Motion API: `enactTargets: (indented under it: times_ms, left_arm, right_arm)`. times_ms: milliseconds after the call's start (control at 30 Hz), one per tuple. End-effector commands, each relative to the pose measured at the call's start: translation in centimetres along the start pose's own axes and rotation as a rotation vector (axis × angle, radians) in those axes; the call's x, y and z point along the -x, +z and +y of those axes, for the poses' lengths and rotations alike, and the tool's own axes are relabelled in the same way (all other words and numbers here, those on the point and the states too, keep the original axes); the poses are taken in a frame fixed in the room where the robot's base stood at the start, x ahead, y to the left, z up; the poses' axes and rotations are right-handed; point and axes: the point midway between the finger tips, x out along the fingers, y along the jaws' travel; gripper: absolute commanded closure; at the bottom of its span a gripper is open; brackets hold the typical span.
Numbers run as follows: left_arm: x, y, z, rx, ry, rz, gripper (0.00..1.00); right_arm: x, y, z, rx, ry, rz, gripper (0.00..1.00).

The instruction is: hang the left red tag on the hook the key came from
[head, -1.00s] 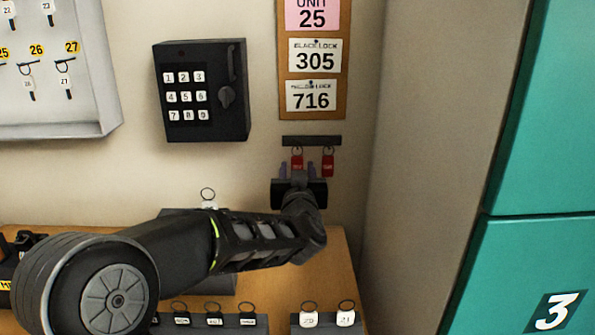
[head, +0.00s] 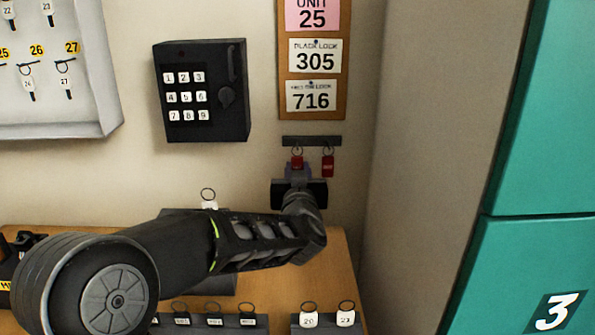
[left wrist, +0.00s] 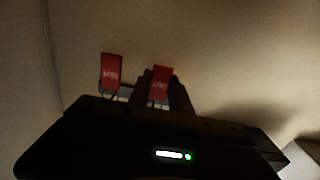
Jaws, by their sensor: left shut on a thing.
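The left red tag (head: 297,162) hangs by its ring from a dark rail (head: 312,141) on the wall. My left gripper (head: 298,171) is shut on this tag from below; in the left wrist view the tag (left wrist: 160,84) stands between the two fingers (left wrist: 160,92). A second red tag (head: 328,166) hangs free just to the right on the same rail. A pale key cabinet (head: 60,129) is cut off at the upper left, with numbered hooks; keys hang under 26 and 27. Which hook the key came from cannot be told. My right gripper is out of view.
A black keypad box (head: 200,128) is on the wall between cabinet and rail. A cork board (head: 284,75) with number cards is above the rail. Ringed tags stand in holders on the wooden desk (head: 335,262). Teal lockers (head: 545,120) stand at the right.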

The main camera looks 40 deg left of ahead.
Motion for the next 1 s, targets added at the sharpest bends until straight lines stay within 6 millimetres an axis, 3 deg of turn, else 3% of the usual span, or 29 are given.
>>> enactTargets:
  times_ms: [767, 1000]
  left_arm:
    - [0.4, -1.0, 0.0, 0.0, 0.0, 0.0, 0.98]
    - [1.4, -1.0, 0.1, 0.0, 0.001, 0.001, 0.98]
  right_arm:
    - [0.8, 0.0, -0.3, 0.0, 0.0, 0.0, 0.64]
    - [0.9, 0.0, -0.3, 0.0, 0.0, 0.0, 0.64]
